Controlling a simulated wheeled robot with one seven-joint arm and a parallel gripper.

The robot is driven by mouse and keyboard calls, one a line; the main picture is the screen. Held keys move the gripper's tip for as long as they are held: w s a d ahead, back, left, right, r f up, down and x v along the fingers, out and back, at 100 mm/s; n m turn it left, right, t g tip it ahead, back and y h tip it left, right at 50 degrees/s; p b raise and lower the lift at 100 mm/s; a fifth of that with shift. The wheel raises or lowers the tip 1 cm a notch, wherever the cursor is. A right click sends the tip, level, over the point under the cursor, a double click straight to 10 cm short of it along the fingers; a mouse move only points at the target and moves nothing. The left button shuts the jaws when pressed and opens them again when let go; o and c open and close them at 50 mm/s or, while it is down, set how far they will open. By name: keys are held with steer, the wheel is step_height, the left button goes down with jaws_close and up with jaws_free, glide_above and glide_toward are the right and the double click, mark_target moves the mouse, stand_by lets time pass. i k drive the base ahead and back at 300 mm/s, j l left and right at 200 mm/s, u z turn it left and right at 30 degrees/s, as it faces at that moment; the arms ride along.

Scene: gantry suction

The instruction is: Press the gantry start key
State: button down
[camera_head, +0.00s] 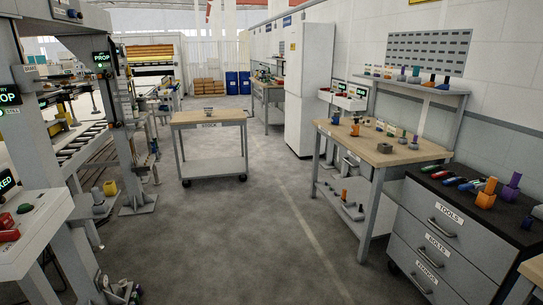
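A white control console (48,218) stands at the lower left, cut off by the picture's left edge. On its sloped top are a round green button (25,208) and a red button (6,220), with a small dark screen (6,184) behind them. I cannot read the button labels, so I cannot tell which is the start key. The grey gantry frame (122,130) rises behind the console, with a dark sign reading "PROP" (102,58). My gripper is not in view.
A wheeled wooden-topped cart (208,117) labelled "STOCK" stands mid-floor. A workbench (385,148) and a grey drawer cabinet (450,232) labelled "TOOLS" line the right side. The grey floor (235,235) between the console and the bench is clear.

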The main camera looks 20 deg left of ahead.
mark_target(23, 208)
steer(key=i+j+u, duration=0.2)
steer(key=i+u, duration=0.25)
steer(key=i, duration=0.15)
steer(key=i+u, duration=0.5)
steer(key=i+l+u, duration=0.2)
steer(key=i+u, duration=0.25)
steer(key=i, duration=0.2)
steer(key=i+j+u, duration=0.2)
steer(key=i+u, duration=0.8)
steer(key=i, duration=0.25)
steer(key=i+j+u, duration=0.15)
steer(key=i, duration=0.25)
steer(key=j, duration=0.1)
